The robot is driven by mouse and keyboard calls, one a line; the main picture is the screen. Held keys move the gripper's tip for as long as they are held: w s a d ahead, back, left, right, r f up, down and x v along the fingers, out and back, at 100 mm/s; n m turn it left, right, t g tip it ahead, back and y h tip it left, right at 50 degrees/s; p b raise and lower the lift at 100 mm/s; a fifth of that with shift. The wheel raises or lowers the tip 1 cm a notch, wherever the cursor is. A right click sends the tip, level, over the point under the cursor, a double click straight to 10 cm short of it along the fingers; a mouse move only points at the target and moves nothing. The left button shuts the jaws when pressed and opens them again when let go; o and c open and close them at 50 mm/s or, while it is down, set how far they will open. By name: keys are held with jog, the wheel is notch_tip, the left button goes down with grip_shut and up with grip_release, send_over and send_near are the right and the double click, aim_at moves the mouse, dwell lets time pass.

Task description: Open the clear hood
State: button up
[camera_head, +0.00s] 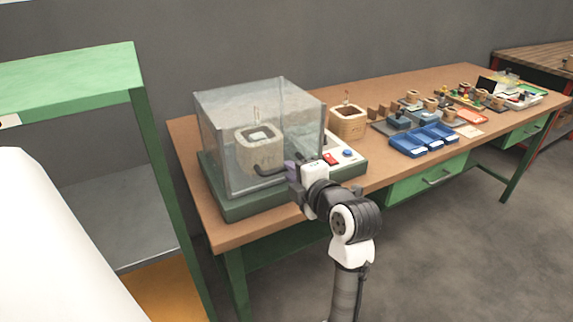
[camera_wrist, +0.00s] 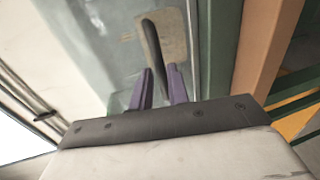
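The clear hood (camera_head: 222,150) is a see-through box standing down on a green base (camera_head: 250,205) at the left end of the workbench. A coil block (camera_head: 258,155) shows inside it. A dark handle (camera_head: 268,172) sits on the hood's front face. My gripper (camera_head: 289,170) is at the front right of the hood, close to the handle. In the wrist view, the purple fingers of my gripper (camera_wrist: 160,72) stand apart. The dark handle (camera_wrist: 151,42) extends ahead, its near end between the fingertips. I cannot tell whether either finger touches it.
A control panel with a red switch (camera_head: 330,159) and a blue knob (camera_head: 347,153) is right of the hood. Another coil (camera_head: 347,121), blue bins (camera_head: 424,140) and small parts stand further along the bench (camera_head: 375,176). A green shelf (camera_head: 75,65) stands at left.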

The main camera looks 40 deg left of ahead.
jog(key=shift+x, duration=1.9)
grip_shut()
